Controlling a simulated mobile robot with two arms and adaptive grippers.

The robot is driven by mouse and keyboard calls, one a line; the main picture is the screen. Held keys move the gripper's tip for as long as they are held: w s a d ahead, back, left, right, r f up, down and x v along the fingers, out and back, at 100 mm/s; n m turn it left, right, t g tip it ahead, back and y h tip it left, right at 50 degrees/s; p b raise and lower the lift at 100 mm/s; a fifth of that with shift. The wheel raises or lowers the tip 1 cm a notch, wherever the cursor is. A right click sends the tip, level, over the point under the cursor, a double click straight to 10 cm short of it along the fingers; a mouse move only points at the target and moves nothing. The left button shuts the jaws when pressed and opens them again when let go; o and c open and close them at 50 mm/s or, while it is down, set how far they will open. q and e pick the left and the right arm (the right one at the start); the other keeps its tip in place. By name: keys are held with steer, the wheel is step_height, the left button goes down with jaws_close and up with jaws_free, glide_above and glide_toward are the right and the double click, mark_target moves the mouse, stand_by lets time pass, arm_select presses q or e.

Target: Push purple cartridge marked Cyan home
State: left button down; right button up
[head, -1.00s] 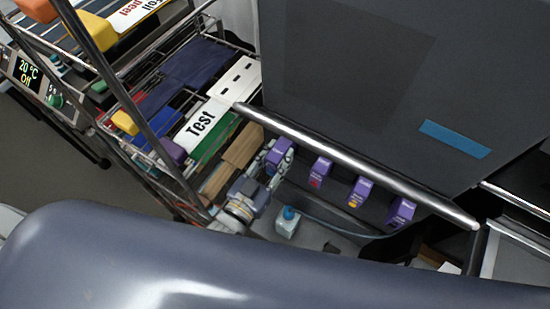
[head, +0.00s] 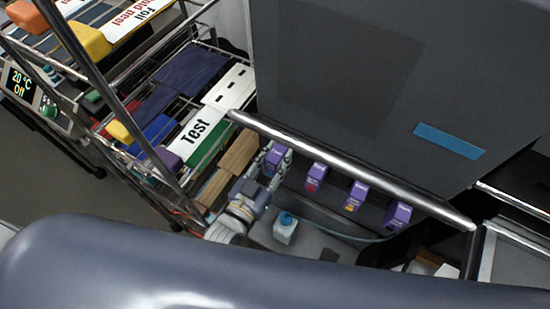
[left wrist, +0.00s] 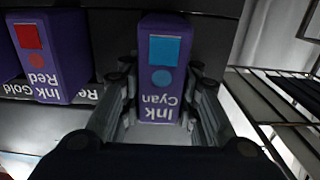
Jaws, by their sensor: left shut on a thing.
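The purple cartridge marked Cyan (left wrist: 161,100), with a blue square and blue dot, stands between the fingers of my left gripper (left wrist: 160,118) in the left wrist view. The fingers are shut on its two sides. In the head view the same cartridge (head: 273,157) is the leftmost of the purple row under the silver bar, with my left gripper (head: 276,165) around it. Its back end meets the dark panel, and how deep it sits cannot be told. My right gripper is not in view.
The Red cartridge (left wrist: 45,55) stands beside it, and other purple cartridges (head: 356,195) continue the row. A silver bar (head: 350,168) runs above them. A wire shelf (head: 155,140) holds boxes at left.

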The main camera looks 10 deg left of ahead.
arm_select(q)
steer(key=shift+x, duration=0.8)
steer(key=c, duration=1.1)
jaws_free()
steer(key=shift+r, duration=0.1)
steer(key=shift+f, duration=0.2)
steer(key=shift+s+a, duration=0.15)
steer(key=shift+s, duration=0.35)
steer(key=v, duration=1.1)
steer(key=shift+r, duration=0.2)
